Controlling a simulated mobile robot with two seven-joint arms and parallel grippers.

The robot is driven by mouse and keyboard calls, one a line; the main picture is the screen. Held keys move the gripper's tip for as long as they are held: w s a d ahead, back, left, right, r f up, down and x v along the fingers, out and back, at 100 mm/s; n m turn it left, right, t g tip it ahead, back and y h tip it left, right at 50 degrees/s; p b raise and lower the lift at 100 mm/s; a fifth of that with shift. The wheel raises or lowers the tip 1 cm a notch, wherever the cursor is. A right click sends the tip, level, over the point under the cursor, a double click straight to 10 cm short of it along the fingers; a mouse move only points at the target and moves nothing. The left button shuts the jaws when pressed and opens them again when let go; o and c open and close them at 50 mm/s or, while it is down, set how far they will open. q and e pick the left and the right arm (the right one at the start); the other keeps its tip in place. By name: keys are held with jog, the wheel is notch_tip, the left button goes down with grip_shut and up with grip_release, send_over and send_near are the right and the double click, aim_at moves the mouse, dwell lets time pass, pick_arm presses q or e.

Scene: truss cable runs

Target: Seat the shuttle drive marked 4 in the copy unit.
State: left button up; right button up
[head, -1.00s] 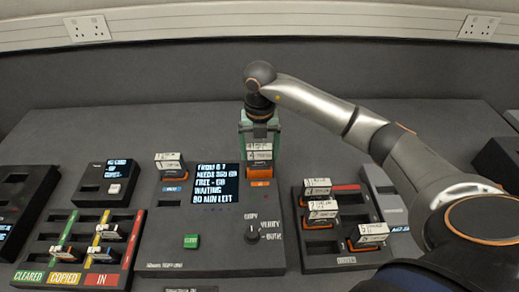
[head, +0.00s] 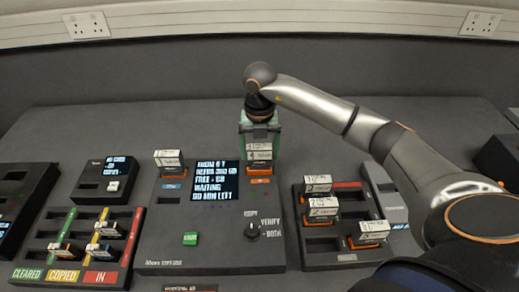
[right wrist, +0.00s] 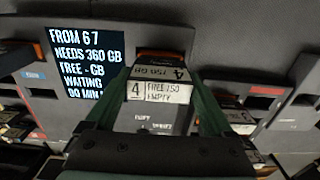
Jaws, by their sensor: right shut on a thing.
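The shuttle drive marked 4 (head: 259,154) is a white-labelled block. In the right wrist view its label (right wrist: 160,92) reads 4, FREE 150, EMPTY. My right gripper (head: 259,138) is shut on it, with green fingers either side. The drive is upright at the right-hand bay of the copy unit (head: 205,240), behind the orange bay label (head: 260,181). I cannot tell whether it is fully down in the bay. Another drive (head: 168,161) stands in the left-hand bay. The unit's screen (head: 214,183) reads FROM 6 7, NEEDS 360 GB, WAITING. My left gripper is out of view.
A rack (head: 345,258) to the right holds several drives. A sorting tray (head: 99,276) at lower left has lanes marked CLEARED, COPIED and IN, with drives in it. A small display box (head: 103,180) stands behind that tray. The desk behind the copy unit is clear.

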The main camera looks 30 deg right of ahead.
jog(key=shift+f+b, duration=0.35)
jog(key=shift+f, duration=0.2)
dwell(0.5)
jog(key=o, duration=1.5)
notch_tip(320, 180, up, 5)
jog(key=p, duration=0.4)
jog(key=shift+r+p, duration=0.7)
jog(key=shift+r, duration=0.6)
jog(key=shift+s+f, duration=0.1)
